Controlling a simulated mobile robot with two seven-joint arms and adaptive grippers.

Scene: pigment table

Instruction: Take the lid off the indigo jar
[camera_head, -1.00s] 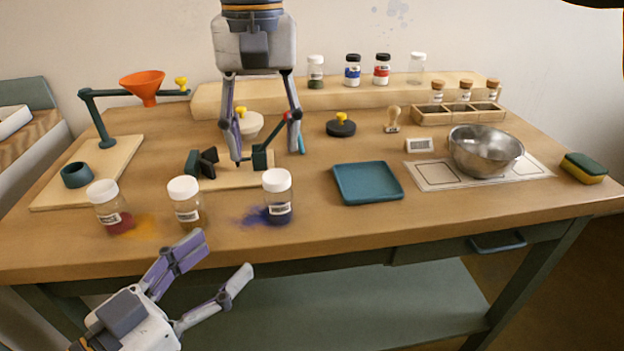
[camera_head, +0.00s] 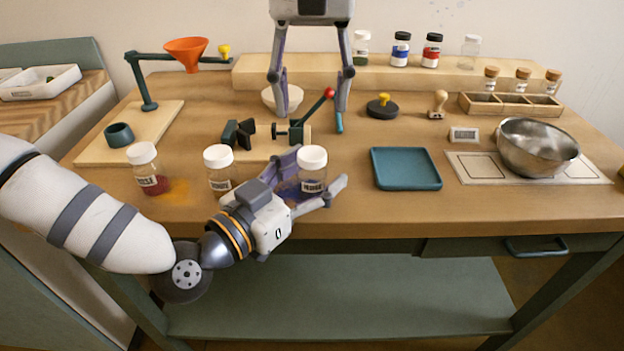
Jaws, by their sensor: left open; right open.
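The indigo jar (camera_head: 311,178) is a clear jar with a white lid (camera_head: 313,158) and a label, standing upright near the table's front edge. The lid is on it. My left gripper (camera_head: 321,168) is open, with one finger at the jar's left and the other at its front right. Whether either finger touches the glass cannot be told. My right gripper (camera_head: 311,112) is open and empty, pointing down behind the jar, above the area of a small dark vise (camera_head: 298,130).
Two more white-lidded jars, one with red powder (camera_head: 150,180) and one beside it (camera_head: 219,172), stand left of the indigo jar. A teal tray (camera_head: 405,168) lies right of it. A metal bowl (camera_head: 538,150) sits farther right. A funnel stand (camera_head: 150,90) is back left.

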